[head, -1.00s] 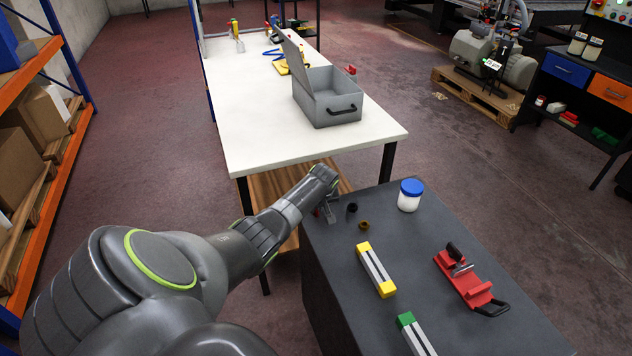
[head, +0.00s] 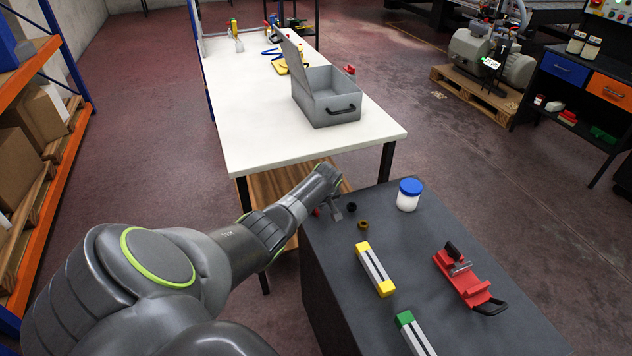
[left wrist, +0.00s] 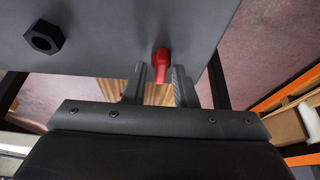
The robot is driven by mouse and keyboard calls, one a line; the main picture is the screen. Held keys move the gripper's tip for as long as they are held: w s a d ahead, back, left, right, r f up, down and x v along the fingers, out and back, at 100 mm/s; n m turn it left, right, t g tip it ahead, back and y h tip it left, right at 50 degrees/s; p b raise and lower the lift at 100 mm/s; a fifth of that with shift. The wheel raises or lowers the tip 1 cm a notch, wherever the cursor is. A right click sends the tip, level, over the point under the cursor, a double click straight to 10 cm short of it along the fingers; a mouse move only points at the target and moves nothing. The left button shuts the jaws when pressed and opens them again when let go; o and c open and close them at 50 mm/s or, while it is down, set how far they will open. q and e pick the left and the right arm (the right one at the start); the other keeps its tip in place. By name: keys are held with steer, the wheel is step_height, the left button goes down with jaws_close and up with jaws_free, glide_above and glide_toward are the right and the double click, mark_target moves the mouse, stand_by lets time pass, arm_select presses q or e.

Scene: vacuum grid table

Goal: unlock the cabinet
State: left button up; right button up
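The dark grey cabinet (head: 440,325) stands front right, with parts lying on its top; no lock face shows in the head view. My left gripper (head: 327,211) is at the cabinet's far left corner, fingers pointing down. In the left wrist view, its two fingers (left wrist: 159,82) are apart. A red knob or handle (left wrist: 160,58) shows between them, by the cabinet's edge; I cannot tell whether it is a key or whether a finger touches it. A bit of red (head: 316,212) also shows beside the fingers in the head view. My right gripper is out of view.
On the cabinet top are a black nut (head: 351,207), a brass nut (head: 363,224), a blue-lidded jar (head: 408,196), a yellow-ended block (head: 374,270), a green-ended block (head: 415,335) and a red clamp (head: 466,280). A white table (head: 260,140) with an open grey box (head: 328,100) stands behind.

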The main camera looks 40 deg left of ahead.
arm_select(q)
steer(key=shift+o, duration=0.5)
steer(key=shift+d+r, duration=0.1)
steer(key=shift+s+r, duration=0.1)
steer(key=shift+r, duration=0.2)
steer(key=p+v, duration=0.1)
steer(key=v, duration=1.5)
steer(key=shift+d+r, duration=0.2)
